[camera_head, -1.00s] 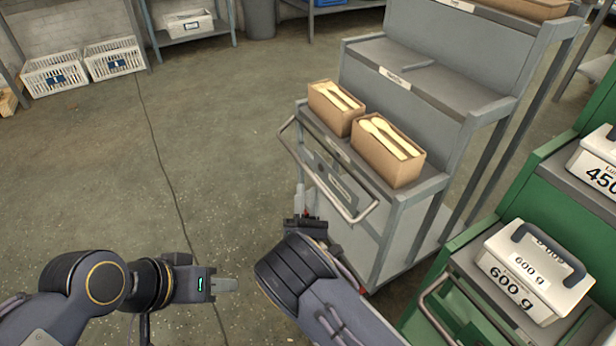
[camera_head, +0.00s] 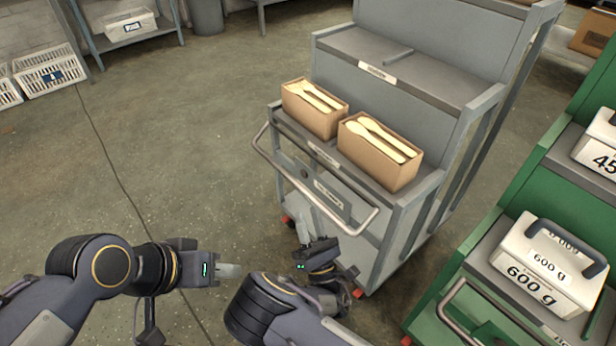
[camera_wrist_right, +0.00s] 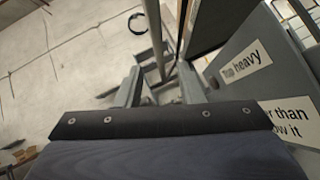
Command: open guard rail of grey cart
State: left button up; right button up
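The grey cart (camera_head: 395,215) stands right of centre in the head view. Its guard rail (camera_head: 300,185), a thin metal bar loop, spans the front of the lowest shelf. My right gripper (camera_head: 304,226) is just below and in front of the rail. In the right wrist view my right gripper (camera_wrist_right: 160,85) has its fingers apart, with the rail (camera_wrist_right: 156,40) running up from between them; contact cannot be told. My left gripper (camera_head: 230,271) is over the floor left of the cart, away from it. Its fingers overlap in view, so its opening is unclear.
Two cardboard boxes of wooden spoons (camera_head: 314,108) (camera_head: 380,151) stand on the cart's lowest shelf behind the rail. A green cart (camera_head: 475,250) with labelled 600 g weight (camera_head: 545,265) is close on the right. The floor (camera_head: 180,150) to the left is open, with a cable across it.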

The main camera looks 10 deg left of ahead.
aim_at(301, 187)
jog(key=shift+b+x, duration=0.65)
jog(key=shift+x, duration=3.25)
jog(key=shift+s, duration=0.15)
grip_shut()
